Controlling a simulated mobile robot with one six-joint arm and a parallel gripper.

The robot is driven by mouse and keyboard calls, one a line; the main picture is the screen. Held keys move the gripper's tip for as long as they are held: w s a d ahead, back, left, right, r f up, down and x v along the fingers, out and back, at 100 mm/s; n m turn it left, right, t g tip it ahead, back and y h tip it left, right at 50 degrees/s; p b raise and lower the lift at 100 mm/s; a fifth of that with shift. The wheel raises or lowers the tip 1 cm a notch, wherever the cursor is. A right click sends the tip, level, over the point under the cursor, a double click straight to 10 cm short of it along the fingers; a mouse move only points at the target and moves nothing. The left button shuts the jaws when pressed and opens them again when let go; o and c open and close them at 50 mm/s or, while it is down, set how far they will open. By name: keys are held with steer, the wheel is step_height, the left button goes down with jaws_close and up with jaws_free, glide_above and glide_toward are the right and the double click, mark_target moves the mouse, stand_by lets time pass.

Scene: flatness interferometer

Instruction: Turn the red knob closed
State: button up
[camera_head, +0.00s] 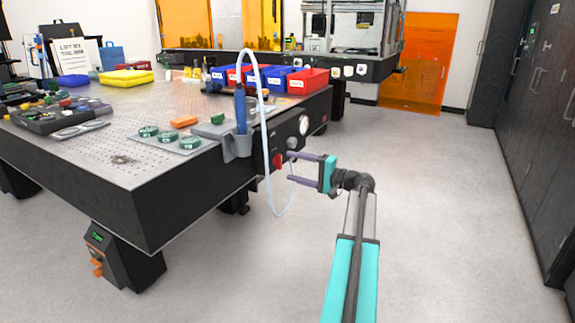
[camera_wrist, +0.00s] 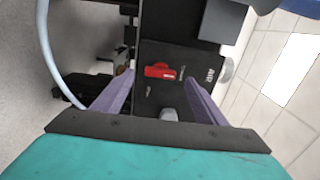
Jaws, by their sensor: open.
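The red knob (camera_head: 278,161) sits on the dark side panel of the optical table, below a round gauge. In the wrist view the red knob (camera_wrist: 160,71) lies ahead, between the lines of my two fingers, with its bar running across the picture. My gripper (camera_head: 289,167) is open and empty, its two purple fingers pointing left toward the panel. It also shows in the wrist view (camera_wrist: 160,90), with the fingers on either side of the knob. I cannot tell whether the fingertips touch the panel.
A grey knob (camera_wrist: 168,114) sits beside the red one on the panel. A pale hose (camera_head: 266,130) loops down in front of the panel, close to my gripper. A blue-handled tool (camera_head: 240,110) stands in a grey holder. The floor at right is clear.

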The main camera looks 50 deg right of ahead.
steer(key=p+v, duration=0.1)
steer(key=v, duration=0.8)
steer(key=shift+s, duration=0.1)
steer(key=w+a+f+g+y+p, duration=0.1)
steer(key=w+a+f+g+p, duration=0.2)
steer(key=w+a+f, duration=0.55)
steer(key=a+f+n+g+y+p, duration=0.1)
steer(key=a+f+g+p, duration=0.15)
steer(key=a+f, duration=0.5)
steer(key=a+f+n+g+y+p, duration=0.1)
steer(key=a+f+n+g+p, duration=0.3)
steer(key=a, duration=0.7)
steer(key=a+f+m+g, duration=0.1)
steer(key=a+f+g, duration=0.1)
steer(key=a+f, duration=0.65)
steer(key=s+a+f+n+g+h+p, duration=0.1)
steer(key=s+a+f+n+g+p, duration=0.2)
steer(key=s+a, duration=0.45)
steer(key=s+a+f+n+g+p, duration=0.25)
steer(key=s+a+f+g, duration=0.2)
steer(key=a, duration=0.65)
steer(key=s+a+f+n+g+h+p, duration=0.1)
steer(key=s+a+n+g+h+p, duration=0.1)
steer(key=s, duration=0.6)
steer(key=s+a+f+n+g+h+p, duration=0.1)
steer(key=s+a+n+h+p, duration=0.2)
steer(key=s, duration=0.6)
steer(key=shift+s+g+h+p, duration=0.35)
steer(key=shift+g+h+p, duration=0.05)
steer(key=shift+h+p, duration=0.3)
